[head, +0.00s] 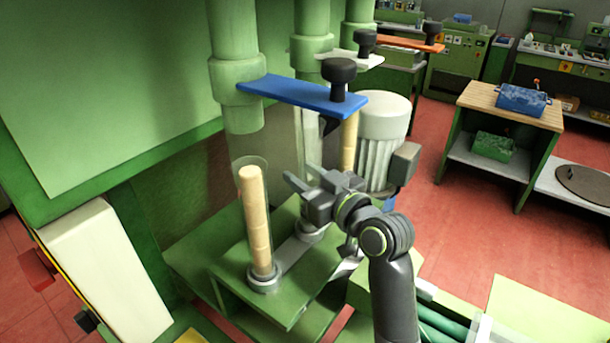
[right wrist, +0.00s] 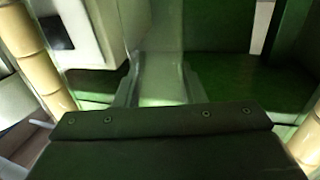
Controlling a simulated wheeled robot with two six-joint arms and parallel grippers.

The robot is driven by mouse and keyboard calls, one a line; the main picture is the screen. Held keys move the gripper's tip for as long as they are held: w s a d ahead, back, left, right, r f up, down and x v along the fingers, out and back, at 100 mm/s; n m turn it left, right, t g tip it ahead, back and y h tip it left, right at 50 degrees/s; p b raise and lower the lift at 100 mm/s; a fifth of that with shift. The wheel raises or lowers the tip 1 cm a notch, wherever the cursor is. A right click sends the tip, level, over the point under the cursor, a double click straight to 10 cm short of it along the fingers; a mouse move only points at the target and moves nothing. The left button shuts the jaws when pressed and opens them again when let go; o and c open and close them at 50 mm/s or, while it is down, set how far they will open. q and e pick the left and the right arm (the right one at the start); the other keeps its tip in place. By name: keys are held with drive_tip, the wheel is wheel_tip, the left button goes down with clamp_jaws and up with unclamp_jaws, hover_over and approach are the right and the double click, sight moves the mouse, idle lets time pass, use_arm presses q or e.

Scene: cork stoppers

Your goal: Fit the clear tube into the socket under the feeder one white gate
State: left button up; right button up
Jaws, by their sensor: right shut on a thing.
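The clear tube (head: 312,137) is faint and looks empty in the head view. It stands roughly upright below the white gate (head: 350,58) and its green feeder pipe (head: 311,40). My right gripper (head: 300,178) is shut on the tube, which also shows between the fingers in the right wrist view (right wrist: 157,70). A grey ring-shaped socket (head: 312,233) is on the green base below the gripper. Whether the tube's lower end is seated in it I cannot tell, because my gripper hides part of it. My left gripper is not in view.
A cork-filled clear tube (head: 255,220) stands in the left socket under the blue gate (head: 295,94). Another cork column (head: 350,142) stands behind my gripper, near a ribbed motor (head: 382,140). The orange gate (head: 405,43) is farthest back. A wooden-topped bench (head: 510,105) stands at right.

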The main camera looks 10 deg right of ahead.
drive_tip(key=shift+f, duration=0.25)
drive_tip(key=o, duration=1.1)
drive_tip(key=shift+s+d, duration=0.1)
drive_tip(key=shift+s+d+b, duration=0.15)
drive_tip(key=shift+s+b, duration=0.1)
drive_tip(key=shift+b, duration=0.05)
drive_tip(key=p+v, duration=0.5)
drive_tip(key=v, duration=1.1)
drive_tip(key=shift+s+d+p, duration=0.15)
drive_tip(key=shift+s+p, duration=0.15)
drive_tip(key=shift+f, duration=0.1)
